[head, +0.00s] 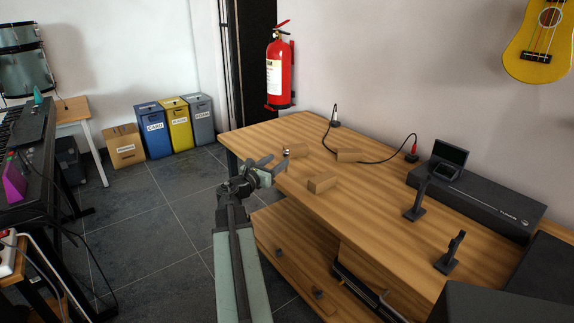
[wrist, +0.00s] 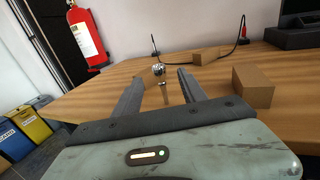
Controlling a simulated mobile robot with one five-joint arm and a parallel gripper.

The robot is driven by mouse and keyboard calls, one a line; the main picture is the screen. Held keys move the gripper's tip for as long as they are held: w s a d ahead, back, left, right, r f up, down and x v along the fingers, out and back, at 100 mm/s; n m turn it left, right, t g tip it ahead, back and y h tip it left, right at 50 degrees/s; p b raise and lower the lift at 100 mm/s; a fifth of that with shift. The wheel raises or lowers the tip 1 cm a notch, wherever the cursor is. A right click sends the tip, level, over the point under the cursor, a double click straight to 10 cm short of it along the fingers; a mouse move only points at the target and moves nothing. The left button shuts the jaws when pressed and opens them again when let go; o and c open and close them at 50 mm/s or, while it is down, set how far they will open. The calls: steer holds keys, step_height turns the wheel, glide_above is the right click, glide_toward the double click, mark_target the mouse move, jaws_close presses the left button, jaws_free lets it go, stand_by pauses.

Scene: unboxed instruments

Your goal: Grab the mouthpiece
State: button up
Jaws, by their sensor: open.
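The mouthpiece (wrist: 158,70) looks like a small silver cup with a narrow brownish stem. In the wrist view it shows between the two fingers of my gripper (wrist: 160,82), and the stem points back toward the palm. The fingers are open and spread on either side, with a visible gap to each. In the head view my gripper (head: 276,164) is at the left edge of the wooden table (head: 375,190). A small shiny bit of the mouthpiece (head: 286,152) shows just past the fingertips. I cannot tell how high the fingers are above the table top.
Small cardboard blocks lie close by: one to the right (head: 322,183) and one farther back (head: 350,155). A black cable (head: 375,161) runs behind them. Black stands (head: 415,205) and a dark case (head: 480,200) occupy the table's right side.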

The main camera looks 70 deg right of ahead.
mark_target(285, 154)
steer(key=x, duration=0.7)
steer(key=shift+d+r, duration=0.15)
steer(key=shift+d, duration=0.15)
steer(key=shift+a, duration=0.1)
jaws_close()
